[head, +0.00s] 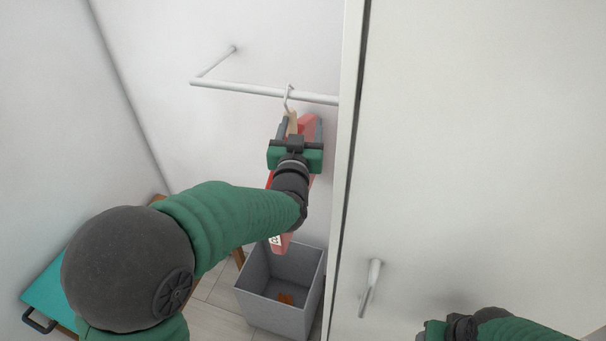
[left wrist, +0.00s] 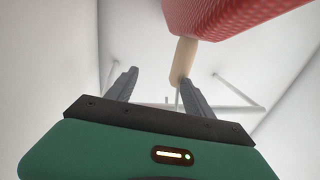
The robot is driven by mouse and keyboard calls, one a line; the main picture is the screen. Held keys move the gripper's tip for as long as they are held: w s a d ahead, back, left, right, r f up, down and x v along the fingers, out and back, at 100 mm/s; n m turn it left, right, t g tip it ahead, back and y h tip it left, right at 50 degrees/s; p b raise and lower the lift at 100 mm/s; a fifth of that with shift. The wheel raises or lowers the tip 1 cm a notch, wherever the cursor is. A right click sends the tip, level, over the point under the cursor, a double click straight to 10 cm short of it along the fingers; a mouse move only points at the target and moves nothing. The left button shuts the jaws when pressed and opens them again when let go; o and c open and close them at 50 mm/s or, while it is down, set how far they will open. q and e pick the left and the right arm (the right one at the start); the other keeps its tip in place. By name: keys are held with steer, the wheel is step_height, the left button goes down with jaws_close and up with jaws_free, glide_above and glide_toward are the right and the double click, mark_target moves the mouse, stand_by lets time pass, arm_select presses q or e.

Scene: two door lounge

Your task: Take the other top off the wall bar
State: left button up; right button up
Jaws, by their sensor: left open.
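The white wall bar (head: 240,90) runs across the wall in the head view; it also shows behind my fingers in the left wrist view (left wrist: 235,90). One red top (head: 307,123) hangs from it on a wooden hanger (head: 292,122) with a metal hook (head: 288,97) over the bar. My left gripper (head: 300,128) is open, its fingers at the height of the hanger and hiding much of the top. In the left wrist view the hanger (left wrist: 183,60) is close to the right finger, and the red top (left wrist: 240,15) is above. My right gripper (head: 432,332) is partly in view low at the right; its fingers are unclear.
A grey bin (head: 258,303) with something orange inside stands on the floor below the top. A large white door panel (head: 480,130) with a handle (head: 371,283) stands close on the right. A teal thing with a black handle (head: 60,285) is at lower left.

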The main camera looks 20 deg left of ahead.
mark_target(290, 122)
arm_select(q)
steer(key=shift+w+a+f, duration=0.1)
steer(key=shift+a+f, duration=0.15)
steer(key=shift+n, duration=0.3)
steer(key=a, duration=0.2)
steer(key=a+f, duration=0.1)
steer(key=a, duration=0.2)
steer(key=shift+w, duration=0.1)
steer(key=c, duration=0.6)
steer(key=shift+d, duration=0.1)
steer(key=shift+c, duration=1.1)
steer(key=d, duration=0.3)
steer(key=shift+r, duration=0.3)
jaws_close()
steer(key=shift+s+d, duration=0.2)
steer(key=shift+a, duration=0.8)
arm_select(e)
steer(key=shift+a+r, duration=0.15)
steer(key=shift+a, duration=0.45)
steer(key=shift+a+r, duration=0.15)
steer(key=shift+a, duration=0.45)
arm_select(q)
steer(key=shift+d, duration=0.1)
